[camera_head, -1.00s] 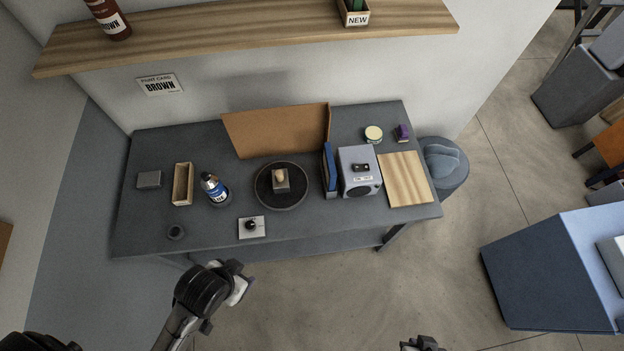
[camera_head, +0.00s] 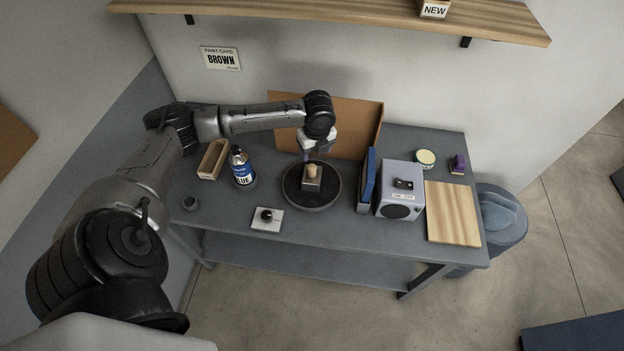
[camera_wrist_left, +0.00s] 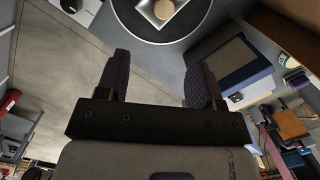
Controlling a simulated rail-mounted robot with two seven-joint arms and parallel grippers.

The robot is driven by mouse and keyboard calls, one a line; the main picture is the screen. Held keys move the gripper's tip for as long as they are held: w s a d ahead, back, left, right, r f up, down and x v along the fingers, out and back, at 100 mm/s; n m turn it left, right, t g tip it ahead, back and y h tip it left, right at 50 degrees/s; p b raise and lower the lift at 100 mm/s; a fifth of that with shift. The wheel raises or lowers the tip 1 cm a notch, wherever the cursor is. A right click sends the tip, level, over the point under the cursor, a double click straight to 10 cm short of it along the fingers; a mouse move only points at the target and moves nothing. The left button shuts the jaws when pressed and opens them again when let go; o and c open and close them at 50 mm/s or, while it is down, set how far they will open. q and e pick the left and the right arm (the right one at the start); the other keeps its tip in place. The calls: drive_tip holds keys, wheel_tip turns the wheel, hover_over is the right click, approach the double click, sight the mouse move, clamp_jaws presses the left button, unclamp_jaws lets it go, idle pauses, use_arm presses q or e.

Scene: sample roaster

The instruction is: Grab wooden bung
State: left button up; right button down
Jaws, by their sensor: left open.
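The wooden bung (camera_head: 313,170) is a small pale rounded piece on top of a grey block (camera_head: 312,185), which stands on a round black turntable (camera_head: 297,201). My left gripper (camera_head: 306,156) is just behind and above the bung in the head view, pointing down. In the left wrist view its two dark fingers (camera_wrist_left: 158,78) are apart with nothing between them. The bung (camera_wrist_left: 163,9) shows there at the top edge, beyond the fingertips and partly cut off. My right gripper is not in view.
A blue-labelled bottle (camera_head: 242,167) and a wooden tray (camera_head: 212,160) stand left of the turntable. A white card with a black knob (camera_head: 267,218) lies in front. A blue panel (camera_head: 367,181) and a grey box (camera_head: 399,189) stand right. A brown board (camera_head: 362,124) stands behind.

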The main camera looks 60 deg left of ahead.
use_arm(q)
drive_tip(key=a, duration=0.2)
hover_over(312, 167)
wheel_tip(312, 167, down, 7)
drive_tip(key=shift+s+d+r, duration=0.1)
drive_tip(key=shift+s+d, duration=0.05)
drive_tip(key=shift+w+f, duration=0.2)
drive_tip(key=shift+f, duration=2.85)
drive_tip(key=shift+c, duration=0.2)
drive_tip(key=c, duration=0.9)
drive_tip(key=shift+r, duration=0.1)
drive_tip(key=shift+c, duration=0.2)
